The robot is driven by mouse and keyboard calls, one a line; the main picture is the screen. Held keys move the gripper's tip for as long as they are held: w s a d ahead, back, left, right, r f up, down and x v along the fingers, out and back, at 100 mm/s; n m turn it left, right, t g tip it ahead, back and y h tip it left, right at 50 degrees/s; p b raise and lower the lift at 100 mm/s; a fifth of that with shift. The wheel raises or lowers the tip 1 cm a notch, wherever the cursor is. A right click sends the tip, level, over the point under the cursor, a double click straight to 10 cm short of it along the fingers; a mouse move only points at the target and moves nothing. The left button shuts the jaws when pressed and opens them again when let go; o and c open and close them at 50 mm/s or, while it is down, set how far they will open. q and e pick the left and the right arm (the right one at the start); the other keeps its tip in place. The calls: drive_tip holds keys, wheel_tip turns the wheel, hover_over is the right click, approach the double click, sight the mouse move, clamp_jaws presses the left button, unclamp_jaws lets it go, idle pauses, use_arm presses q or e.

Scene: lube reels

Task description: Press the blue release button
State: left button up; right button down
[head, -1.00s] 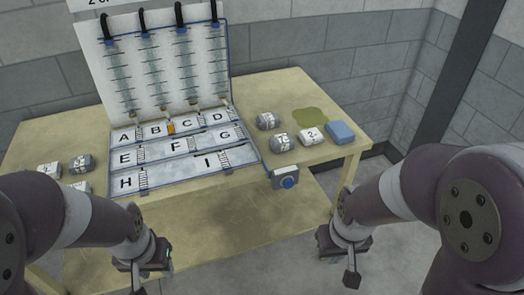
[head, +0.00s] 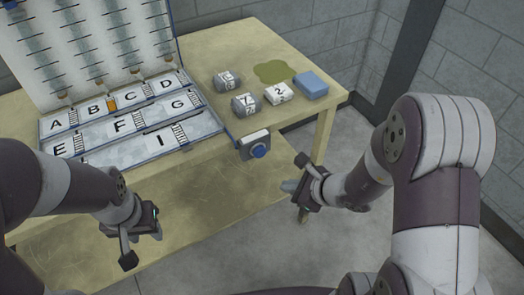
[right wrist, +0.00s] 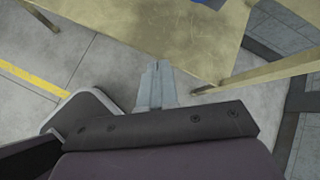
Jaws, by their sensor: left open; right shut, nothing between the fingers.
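The blue release button (head: 259,151) is a round knob on a small grey box (head: 254,142) fixed to the front edge of the table, right of the lettered board. My right gripper (head: 290,187) is to the right of the button and lower in the head view, apart from it. Its fingers are shut and empty, pointing left. In the right wrist view the closed fingers (right wrist: 155,85) point toward the table, and the button is not clearly seen there. My left gripper (head: 142,245) is open and empty, in front of the table at the lower left.
The wooden table (head: 215,50) holds a tray with lettered compartments (head: 130,125) and an upright panel (head: 85,45). Floor right of the table is clear.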

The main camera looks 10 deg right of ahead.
sight(260, 152)
drive_tip(key=w+a, duration=0.3)
drive_tip(key=w, duration=0.5)
drive_tip(key=shift+w, duration=0.15)
idle(2.1)
drive_tip(key=shift+w+a, duration=0.15)
drive_tip(key=shift+w, duration=0.25)
drive_tip(key=shift+w+a, duration=0.2)
drive_tip(key=shift+w, duration=0.25)
idle(0.8)
drive_tip(key=shift+s, duration=0.1)
drive_tip(key=shift+s+d+b, duration=0.3)
drive_tip(key=shift+s+b, duration=0.15)
drive_tip(key=shift+s, duration=0.3)
